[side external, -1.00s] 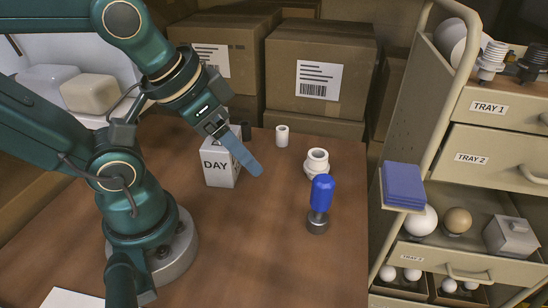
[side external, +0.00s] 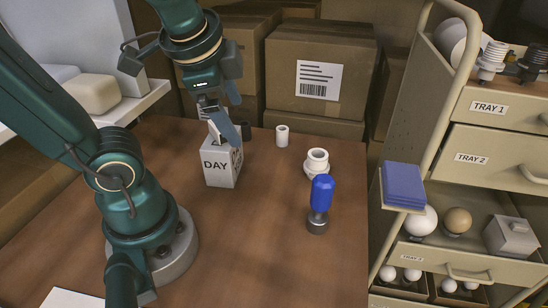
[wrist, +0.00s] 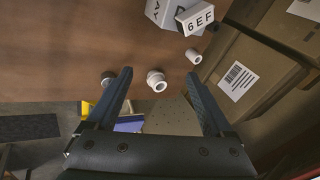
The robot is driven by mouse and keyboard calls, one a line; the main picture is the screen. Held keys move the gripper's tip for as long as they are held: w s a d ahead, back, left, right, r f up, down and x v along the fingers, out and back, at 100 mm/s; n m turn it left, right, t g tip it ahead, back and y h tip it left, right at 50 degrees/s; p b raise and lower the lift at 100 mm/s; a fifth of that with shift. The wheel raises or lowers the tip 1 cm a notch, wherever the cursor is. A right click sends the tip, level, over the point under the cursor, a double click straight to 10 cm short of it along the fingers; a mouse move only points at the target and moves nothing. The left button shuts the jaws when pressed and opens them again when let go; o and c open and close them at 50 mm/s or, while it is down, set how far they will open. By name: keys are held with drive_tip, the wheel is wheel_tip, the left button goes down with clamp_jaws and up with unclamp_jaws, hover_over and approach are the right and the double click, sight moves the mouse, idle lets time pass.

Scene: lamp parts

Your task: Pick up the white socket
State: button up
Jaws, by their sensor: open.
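A white, round-mouthed part that looks like the white socket (side external: 316,165) stands upright on the brown table, behind the blue-handled tool. It also shows in the wrist view (wrist: 157,81), lined up between my fingertips in the picture but well beyond them. My gripper (side external: 226,133) is over the DAY box, left of the socket and apart from it. In the wrist view my gripper (wrist: 160,73) has its two fingers spread wide with nothing held.
The DAY box (side external: 221,169) stands close under my gripper. A small white cylinder (side external: 282,136) and a black one (side external: 246,131) stand toward the back. The blue-handled tool (side external: 320,200) stands in front of the socket. The drawer cart (side external: 485,155) is right; cardboard boxes (side external: 320,75) are behind.

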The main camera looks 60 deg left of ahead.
drive_tip(key=w+a+r+m+g+y, duration=0.2)
drive_tip(key=w+a+m+y, duration=0.25)
drive_tip(key=w, duration=0.25)
drive_tip(key=m+y, duration=0.5)
drive_tip(key=m, duration=0.3)
hover_over(314, 155)
wheel_tip(314, 155, down, 6)
drive_tip(key=shift+m+t+y, duration=0.3)
drive_tip(key=shift+m+y, duration=0.15)
drive_tip(key=shift+m, duration=0.5)
drive_tip(key=f, duration=0.3)
drive_tip(key=d+f, duration=0.1)
drive_tip(key=f, duration=0.4)
drive_tip(key=shift+s+d+f, duration=0.1)
drive_tip(key=shift+d+f, duration=0.15)
drive_tip(key=shift+f, duration=0.55)
wheel_tip(314, 155, down, 2)
drive_tip(key=shift+f, duration=0.25)
drive_tip(key=shift+x, duration=1.15)
drive_tip(key=shift+a+f, duration=0.2)
drive_tip(key=shift+a, duration=0.15)
